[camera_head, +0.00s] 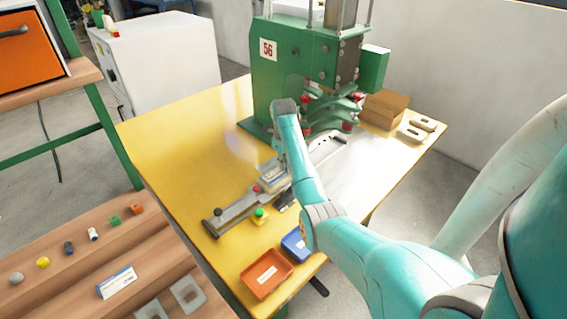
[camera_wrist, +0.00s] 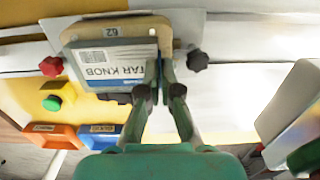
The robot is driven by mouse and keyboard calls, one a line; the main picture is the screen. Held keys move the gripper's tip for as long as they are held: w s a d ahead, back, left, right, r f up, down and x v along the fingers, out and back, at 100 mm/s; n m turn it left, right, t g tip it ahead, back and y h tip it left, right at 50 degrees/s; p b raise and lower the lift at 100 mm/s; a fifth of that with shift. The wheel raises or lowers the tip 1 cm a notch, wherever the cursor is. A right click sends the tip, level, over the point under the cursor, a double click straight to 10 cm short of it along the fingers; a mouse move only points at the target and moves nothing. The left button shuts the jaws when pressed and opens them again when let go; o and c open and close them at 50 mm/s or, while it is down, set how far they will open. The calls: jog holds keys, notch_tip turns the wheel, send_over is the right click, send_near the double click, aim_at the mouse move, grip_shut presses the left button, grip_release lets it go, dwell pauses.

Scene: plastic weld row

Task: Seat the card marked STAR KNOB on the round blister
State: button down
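The card marked STAR KNOB (camera_wrist: 112,64) shows its printed face in the wrist view, with a barcode and the first letter covered. It lies over the tan nest plate (camera_wrist: 105,28) labelled 62; I cannot tell whether it touches the plate everywhere. My gripper (camera_wrist: 160,68) has its fingers close together at the card's right edge, one over the face and one beyond the edge, and looks shut on it. The round blister is hidden under the card. In the head view the card (camera_head: 272,177) shows on the slide beside my arm, which hides the fingertips.
A red knob (camera_wrist: 51,66) and a black knob (camera_wrist: 198,60) flank the nest. A green button (camera_wrist: 52,103) sits nearby. Orange (camera_head: 267,273) and blue (camera_head: 296,243) trays stand at the table's front. The green press (camera_head: 290,75) rises behind. The yellow table's left is clear.

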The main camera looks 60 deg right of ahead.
jog(key=shift+f, duration=0.1)
jog(key=c, duration=1.2)
grip_release()
jog(key=shift+c, duration=0.2)
jog(key=shift+c, duration=0.5)
jog(key=c, duration=0.3)
jog(key=shift+c, duration=0.2)
